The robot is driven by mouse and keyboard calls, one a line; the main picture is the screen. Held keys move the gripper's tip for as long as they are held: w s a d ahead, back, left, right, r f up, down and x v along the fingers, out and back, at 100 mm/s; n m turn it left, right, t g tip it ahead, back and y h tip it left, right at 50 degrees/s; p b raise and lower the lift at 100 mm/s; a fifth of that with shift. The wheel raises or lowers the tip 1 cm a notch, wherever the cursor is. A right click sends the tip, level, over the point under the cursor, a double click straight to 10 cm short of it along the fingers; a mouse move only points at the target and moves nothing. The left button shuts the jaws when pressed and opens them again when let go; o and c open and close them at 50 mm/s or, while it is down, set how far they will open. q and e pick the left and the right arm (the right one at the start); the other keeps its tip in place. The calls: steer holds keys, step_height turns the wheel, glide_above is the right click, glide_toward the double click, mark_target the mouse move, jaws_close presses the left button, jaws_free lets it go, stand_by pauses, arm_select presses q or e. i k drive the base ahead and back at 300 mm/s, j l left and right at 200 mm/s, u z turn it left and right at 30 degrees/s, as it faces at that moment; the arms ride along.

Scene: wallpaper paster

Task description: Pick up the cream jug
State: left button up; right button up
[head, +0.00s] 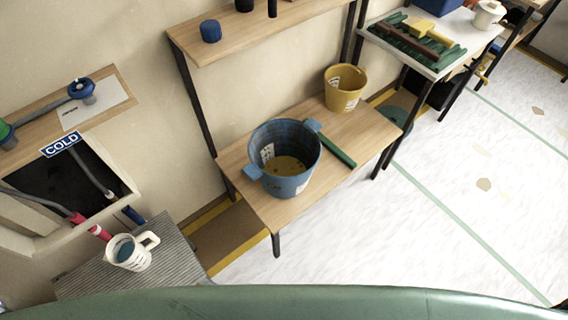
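A cream jug (128,254) stands at the lower left in the head view, on a grey ribbed stand (182,262) below the wall recess. Its handle is on its right side, and its open top shows something blue inside. Dark marks show on its front. A smaller cream pot (487,14) sits far off at the upper right, on a white-topped table. Neither of my grippers is in view, so their distance from the jug cannot be told.
A blue bucket (287,183) and a yellow bucket (342,91) stand on a wooden bench (366,140). Pipes and a "COLD" sign (62,145) are close above the jug. Open floor (440,220) lies to the right.

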mark_target(125, 250)
steer(key=j+u, duration=0.15)
steer(key=u, duration=1.6)
steer(key=k+j+u, duration=0.15)
